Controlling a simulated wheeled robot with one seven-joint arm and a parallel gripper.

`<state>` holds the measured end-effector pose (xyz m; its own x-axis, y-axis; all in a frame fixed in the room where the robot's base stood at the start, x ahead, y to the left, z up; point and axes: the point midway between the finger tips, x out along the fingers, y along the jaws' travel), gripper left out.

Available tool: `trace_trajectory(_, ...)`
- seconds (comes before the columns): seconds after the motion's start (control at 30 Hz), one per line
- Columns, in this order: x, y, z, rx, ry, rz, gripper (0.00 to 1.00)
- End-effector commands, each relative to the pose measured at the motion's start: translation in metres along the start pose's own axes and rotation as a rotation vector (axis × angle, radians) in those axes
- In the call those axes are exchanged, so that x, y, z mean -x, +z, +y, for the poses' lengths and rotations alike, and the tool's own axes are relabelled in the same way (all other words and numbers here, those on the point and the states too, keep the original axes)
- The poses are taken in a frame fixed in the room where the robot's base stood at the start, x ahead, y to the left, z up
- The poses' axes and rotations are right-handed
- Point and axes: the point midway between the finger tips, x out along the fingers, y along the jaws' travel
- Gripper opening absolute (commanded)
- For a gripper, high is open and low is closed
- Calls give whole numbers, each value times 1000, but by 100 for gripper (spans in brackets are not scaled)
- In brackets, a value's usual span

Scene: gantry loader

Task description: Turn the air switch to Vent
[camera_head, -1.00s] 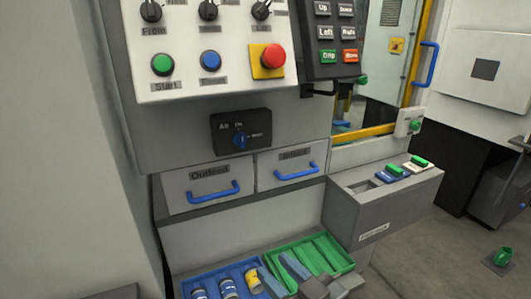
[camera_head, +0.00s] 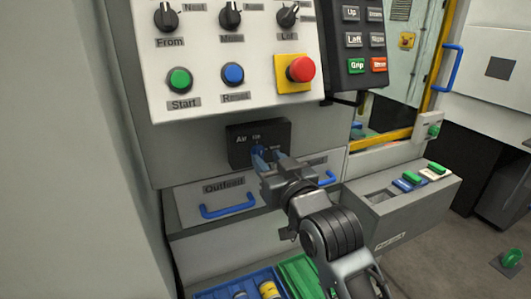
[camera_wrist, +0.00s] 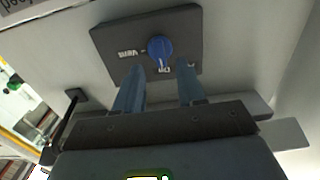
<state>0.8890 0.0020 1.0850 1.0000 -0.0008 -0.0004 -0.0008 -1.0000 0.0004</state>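The air switch is a blue knob (camera_wrist: 160,47) on a dark plate (camera_wrist: 188,22), marked "On" and "Vent". In the head view the plate (camera_head: 275,131) is on the grey panel below the push buttons, its knob mostly hidden by my gripper (camera_head: 263,158). My gripper (camera_wrist: 160,70) is open, its two blue fingers apart. In the wrist view the fingertips point at the plate, with the knob just beyond the gap between them. I see no clear contact with the knob, and its exact pointing is hard to tell.
Below the switch are the Outfeed drawer (camera_head: 215,198) and a second drawer with a blue handle (camera_head: 328,178), partly behind my arm. Start (camera_head: 179,80) and red stop (camera_head: 300,69) buttons are above. Blue (camera_head: 238,290) and green (camera_head: 298,272) trays lie below.

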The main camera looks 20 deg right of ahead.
Motion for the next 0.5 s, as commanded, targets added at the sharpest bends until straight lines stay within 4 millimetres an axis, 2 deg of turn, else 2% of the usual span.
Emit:
trace_trajectory(0.03, -8, -2, 0, 0, 0, 0, 39)
trace_trajectory(0.2, -24, -1, 0, 0, 0, 1, 39)
trace_trajectory(0.5, -29, 0, 0, 0, -1, 0, 39)
